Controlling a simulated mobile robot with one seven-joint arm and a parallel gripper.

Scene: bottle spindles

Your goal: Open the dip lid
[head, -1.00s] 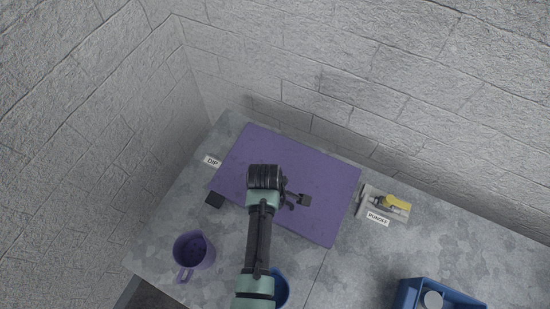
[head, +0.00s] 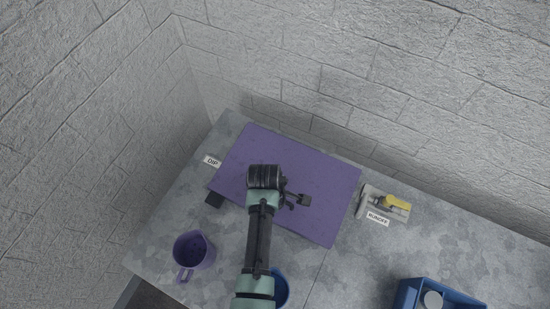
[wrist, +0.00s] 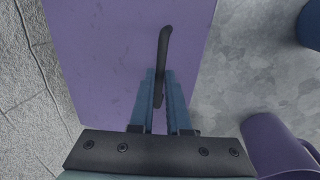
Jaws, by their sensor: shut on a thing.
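The dip lid (head: 240,160) is a broad flat purple panel on the grey counter, beside a white DIP label (head: 212,161). It fills much of the wrist view (wrist: 110,60). A dark bar handle (wrist: 164,42) stands on the lid. My gripper (wrist: 160,76) is shut on this handle, with one blue-grey finger on each side. In the head view my arm covers the middle of the lid and hides the grip. I cannot tell whether the lid is raised at all.
A purple jug (head: 194,250) stands at the front left, a blue container (head: 281,288) partly behind my arm. A yellow-handled tool (head: 392,203) lies by the RUNOFF label (head: 377,219). A blue crate (head: 405,293) is at the front right. Block walls close the back and left.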

